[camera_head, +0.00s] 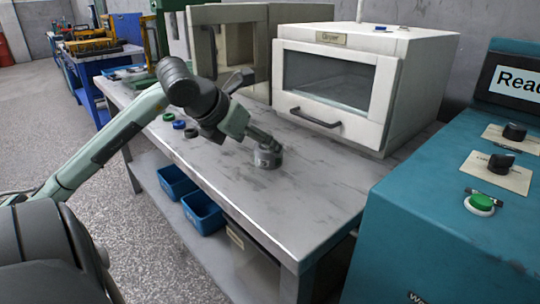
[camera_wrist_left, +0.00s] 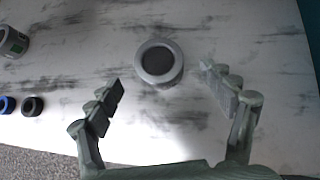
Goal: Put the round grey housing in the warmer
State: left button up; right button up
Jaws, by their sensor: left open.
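The round grey housing (camera_head: 267,157) stands upright on the grey workbench. In the left wrist view the housing (camera_wrist_left: 158,62) shows from above as a light grey ring with a dark centre. My left gripper (camera_head: 264,143) is over the housing in the head view. In the left wrist view its fingers (camera_wrist_left: 163,80) are spread and empty, one to each side of the housing, with gaps visible. A white cabinet (camera_head: 398,72) with a window and a dark handle (camera_head: 315,118) stands at the back of the bench, its door shut. My right gripper is not in view.
Green (camera_head: 168,117), blue (camera_head: 179,124) and black (camera_head: 191,132) rings lie near the bench's front edge. A second beige cabinet (camera_head: 247,14) stands behind my arm. A teal console (camera_head: 440,240) borders the bench at right. Bare bench top (camera_head: 310,190) lies right of the housing.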

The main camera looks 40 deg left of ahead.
pick_arm(q)
jog(key=x, duration=0.5)
jog(key=shift+w+p, duration=0.25)
jog(key=shift+p, duration=0.1)
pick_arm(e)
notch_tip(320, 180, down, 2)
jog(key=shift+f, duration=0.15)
pick_arm(q)
jog(key=shift+c, duration=0.5)
jog(key=shift+r, duration=0.15)
jog(key=c, duration=1.6)
jog(key=shift+r, duration=0.45)
jog(key=shift+c, duration=0.2)
jog(key=r, duration=0.3)
jog(key=shift+s+a+r+b, duration=0.2)
jog(key=shift+a+r+b, duration=0.05)
jog(key=shift+a+b, duration=0.1)
jog(key=s+a+r+b, duration=0.1)
jog(key=s+a+r, duration=0.5)
jog(key=s+a, duration=0.1)
jog(key=shift+a+r, duration=0.25)
jog(key=shift+a, duration=0.55)
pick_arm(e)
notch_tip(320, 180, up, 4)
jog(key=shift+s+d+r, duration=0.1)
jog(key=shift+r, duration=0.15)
